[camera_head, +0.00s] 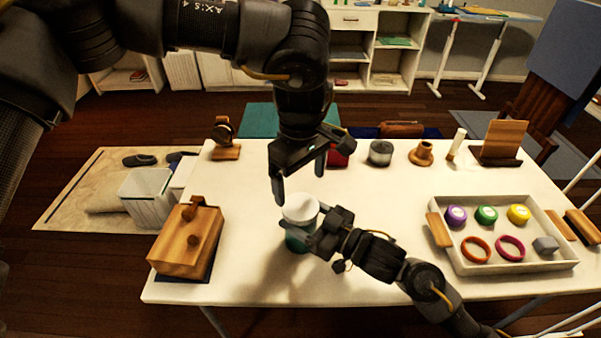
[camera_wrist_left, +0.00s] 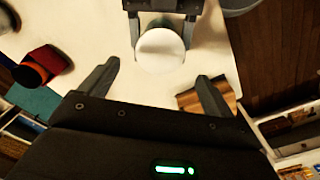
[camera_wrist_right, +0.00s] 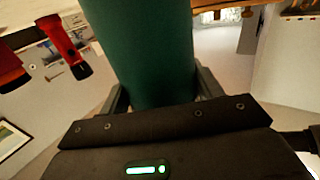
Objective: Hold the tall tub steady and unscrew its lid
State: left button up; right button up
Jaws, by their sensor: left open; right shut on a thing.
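The tall tub (camera_head: 297,240) stands upright on the white table, with a dark green body and a white lid (camera_head: 300,207). My right gripper (camera_head: 318,236) is shut around the tub's body from the right; its green wall fills the middle of the right wrist view (camera_wrist_right: 153,50). My left gripper (camera_head: 299,185) is open, above the lid and apart from it, fingers pointing down. In the left wrist view the round lid (camera_wrist_left: 161,51) shows beyond and between the open fingers (camera_wrist_left: 158,75). The lid looks seated on the tub.
A wooden box (camera_head: 184,240) stands left of the tub. A white tray (camera_head: 500,266) with several coloured lids and rings lies at the right. A red item (camera_head: 338,157), a grey jar (camera_head: 380,152) and wooden stands line the back edge.

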aim_at(300, 206)
pick_arm(q)
notch_tip(300, 206, down, 7)
jog(key=shift+r, duration=0.15)
dwell(0.4)
